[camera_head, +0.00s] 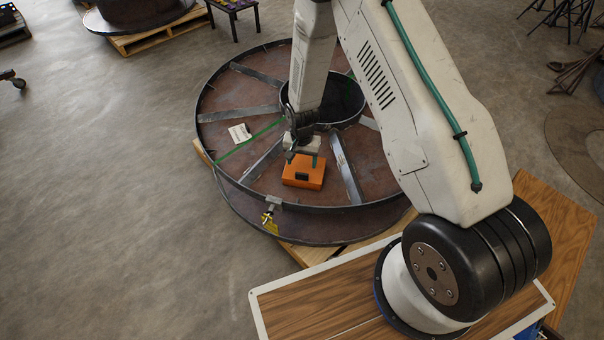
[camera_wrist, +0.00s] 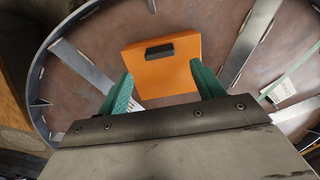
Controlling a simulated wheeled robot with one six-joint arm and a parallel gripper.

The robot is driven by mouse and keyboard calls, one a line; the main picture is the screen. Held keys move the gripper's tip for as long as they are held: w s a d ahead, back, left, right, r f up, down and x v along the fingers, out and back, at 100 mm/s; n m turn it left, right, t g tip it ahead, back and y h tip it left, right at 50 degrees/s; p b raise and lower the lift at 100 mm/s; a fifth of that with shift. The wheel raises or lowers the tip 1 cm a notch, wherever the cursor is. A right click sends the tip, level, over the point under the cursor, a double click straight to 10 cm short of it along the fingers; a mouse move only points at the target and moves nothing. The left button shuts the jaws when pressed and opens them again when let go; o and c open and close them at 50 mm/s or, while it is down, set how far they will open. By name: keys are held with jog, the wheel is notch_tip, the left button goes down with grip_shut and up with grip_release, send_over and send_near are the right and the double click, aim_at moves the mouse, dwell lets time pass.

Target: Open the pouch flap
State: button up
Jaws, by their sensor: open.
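The orange pouch (camera_head: 302,177) lies on the brown face of a steel reel, near the reel's front rim. A small dark tab or clasp (camera_head: 301,177) shows on its side. In the wrist view the pouch (camera_wrist: 162,75) is ahead of my gripper, with the dark tab (camera_wrist: 159,53) on its far edge. I cannot tell whether its flap is open or shut. My gripper (camera_wrist: 163,90) is open, its two green fingers apart and empty, on the near side of the pouch. In the head view my gripper (camera_head: 303,160) is just above and behind the pouch.
The reel (camera_head: 222,175) has a raised rim, flat metal spokes and a round hub (camera_head: 342,100), and rests on wooden boards. A white paper tag (camera_head: 240,134) and a green strap lie on it. A yellow tag (camera_head: 269,222) hangs at the front rim.

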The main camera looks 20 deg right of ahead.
aim_at(302, 173)
notch_tip(302, 173, down, 8)
jog(key=shift+r, duration=0.1)
dwell(0.4)
jog(key=c, duration=1.4)
